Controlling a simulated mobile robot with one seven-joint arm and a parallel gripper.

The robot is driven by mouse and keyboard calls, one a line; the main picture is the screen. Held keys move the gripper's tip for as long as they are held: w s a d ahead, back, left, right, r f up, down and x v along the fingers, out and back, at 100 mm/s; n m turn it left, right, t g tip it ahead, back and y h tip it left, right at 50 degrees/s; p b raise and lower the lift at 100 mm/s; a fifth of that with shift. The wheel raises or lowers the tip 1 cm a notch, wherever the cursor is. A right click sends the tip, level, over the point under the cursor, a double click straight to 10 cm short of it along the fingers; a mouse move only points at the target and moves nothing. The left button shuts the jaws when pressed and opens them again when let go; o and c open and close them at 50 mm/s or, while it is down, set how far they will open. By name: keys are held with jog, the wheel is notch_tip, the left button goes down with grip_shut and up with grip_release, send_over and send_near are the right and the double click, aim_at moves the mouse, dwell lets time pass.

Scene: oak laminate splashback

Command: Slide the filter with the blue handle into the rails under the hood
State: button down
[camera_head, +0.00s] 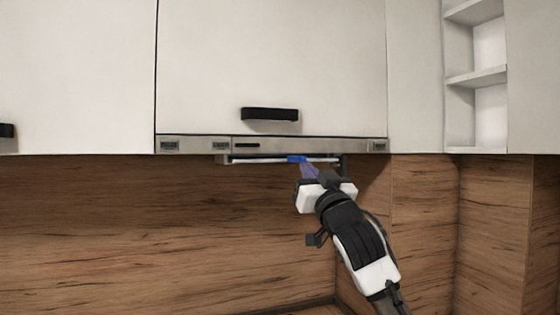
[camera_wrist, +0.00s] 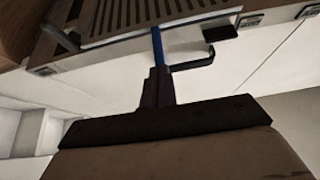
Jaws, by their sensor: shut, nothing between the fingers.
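The filter (camera_head: 262,160) shows edge-on as a thin pale strip just below the hood's front strip (camera_head: 205,146). In the wrist view it is a slotted panel (camera_wrist: 118,18) under the hood. Its blue handle (camera_head: 297,159) is at the middle of its front edge and also shows in the wrist view (camera_wrist: 158,46). A rail end (camera_head: 222,159) shows at the filter's left and a dark one (camera_head: 344,163) at its right. How deep the filter sits is hidden. My gripper (camera_head: 305,169) is shut and empty, its fingertips right at the handle; whether they touch it, I cannot tell.
White cupboard doors (camera_head: 270,60) stand above the hood, with a black bar handle (camera_head: 270,114). Open shelves (camera_head: 474,76) are at the right. The wood splashback (camera_head: 150,225) is behind; the space below and left of the hood is clear.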

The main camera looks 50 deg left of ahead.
jog(key=shift+w+a, duration=0.8)
jog(key=shift+a, duration=1.05)
jog(key=s+d+f+b, duration=0.2)
jog(key=s+d+b, duration=0.2)
jog(key=d, duration=0.5)
jog(key=shift+d+b, duration=0.15)
jog(key=shift+b, duration=0.15)
